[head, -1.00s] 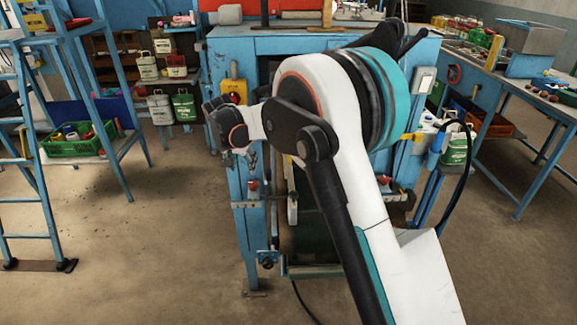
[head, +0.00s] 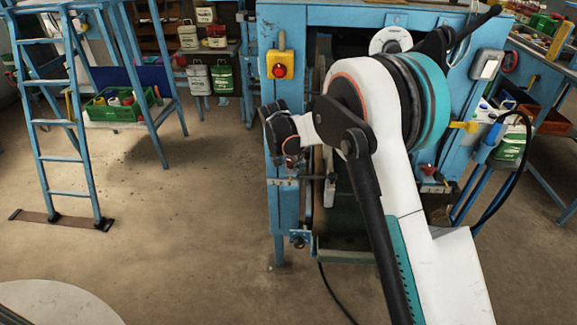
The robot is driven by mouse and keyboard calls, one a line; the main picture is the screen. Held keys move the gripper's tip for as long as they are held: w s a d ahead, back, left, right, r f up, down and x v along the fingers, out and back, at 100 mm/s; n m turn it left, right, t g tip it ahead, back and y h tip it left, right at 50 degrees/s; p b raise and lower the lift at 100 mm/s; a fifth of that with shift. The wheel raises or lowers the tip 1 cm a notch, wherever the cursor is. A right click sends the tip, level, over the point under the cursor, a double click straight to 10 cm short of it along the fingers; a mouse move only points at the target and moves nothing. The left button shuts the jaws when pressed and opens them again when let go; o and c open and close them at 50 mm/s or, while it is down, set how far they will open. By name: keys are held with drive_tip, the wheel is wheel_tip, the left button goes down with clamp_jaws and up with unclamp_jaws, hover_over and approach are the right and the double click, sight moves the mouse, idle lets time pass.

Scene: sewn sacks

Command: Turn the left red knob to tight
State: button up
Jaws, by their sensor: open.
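The blue machine (head: 385,15) stands in front of me. My gripper (head: 287,160) is at its left front post, just above a small metal bracket (head: 283,181). The gripper is open, seen small and partly from behind, and its fingertips are hard to make out. The left red knob is not visible now; the gripper covers the spot above the left bracket. I cannot tell whether the fingers touch the knob. A right red knob (head: 429,170) shows on the machine's right side, beyond my arm.
A yellow box with a red button (head: 281,70) is on the left post above my gripper. A blue ladder (head: 62,150) and a shelf with a green crate (head: 112,110) stand at left. Floor (head: 170,220) between ladder and machine is clear. A black cable (head: 335,295) lies below.

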sight(291, 164)
drive_tip(key=shift+x, duration=1.2)
drive_tip(key=c, duration=1.1)
drive_tip(key=shift+o, duration=0.3)
